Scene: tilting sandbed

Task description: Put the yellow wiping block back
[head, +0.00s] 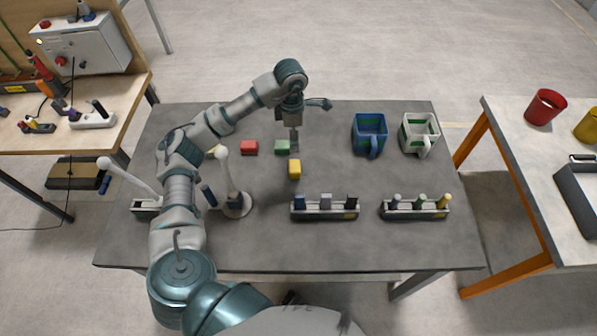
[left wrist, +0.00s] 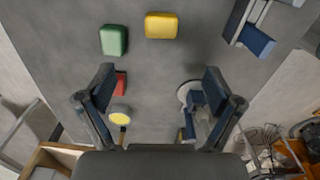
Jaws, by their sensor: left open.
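The yellow wiping block (head: 294,169) lies on the grey table, just in front of the green block (head: 282,147). My left gripper (head: 294,146) points down above the table, next to the green block and behind the yellow one. In the left wrist view my left gripper (left wrist: 160,80) has its fingers wide apart with nothing between the tips. There the yellow block (left wrist: 161,25) lies beyond the fingertips, near the top edge, apart from both fingers. The green block (left wrist: 113,40) is left of it. My right gripper is in neither view.
A red block (head: 249,147) lies left of the green one. Two holders, a left one (head: 325,215) and a right one (head: 415,214), stand in front. A blue mug (head: 368,134) and a white-green mug (head: 417,133) stand at right. A white ball-topped stand (head: 221,153) is beside my arm.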

